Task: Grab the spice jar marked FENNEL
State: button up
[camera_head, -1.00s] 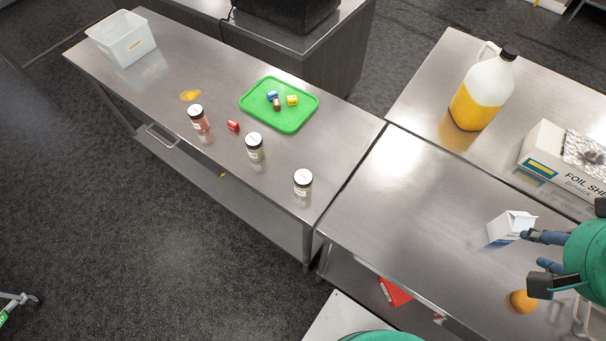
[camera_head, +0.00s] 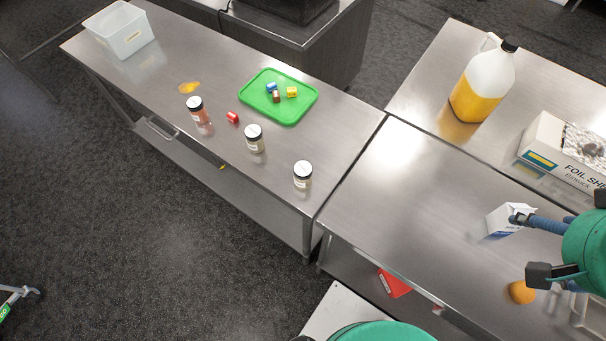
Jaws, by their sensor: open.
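The left jar (camera_head: 199,112) has reddish contents. The middle jar (camera_head: 255,140) and the right jar (camera_head: 302,176) look pale. Their labels are too small to read, so I cannot tell which is marked FENNEL. My gripper (camera_head: 522,245) is at the right edge, open, over the right steel table beside a white and blue carton. It is well apart from all three jars.
A green tray (camera_head: 262,108) with small coloured pieces lies behind the jars. A red piece (camera_head: 232,118) lies between two jars. A clear tub (camera_head: 120,42) stands far left. The carton (camera_head: 505,219), an orange (camera_head: 521,292), a yellow jug (camera_head: 481,85) and a foil box (camera_head: 560,150) are on the right.

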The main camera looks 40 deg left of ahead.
jog(key=w+a+g+y+p, duration=0.1)
jog(key=w+a+g+p, duration=0.15)
jog(key=w+a, duration=0.7)
jog(key=g+h+p, duration=0.1)
jog(key=g+p, duration=0.2)
jog(key=p, duration=0.3)
send_over(302, 169)
notch_tip(302, 169, down, 18)
jog(key=f, duration=0.1)
jog(key=shift+r+n, duration=0.25)
jog(key=shift+n, duration=0.05)
jog(key=shift+w+f, duration=0.1)
jog(key=shift+f, duration=4.2)
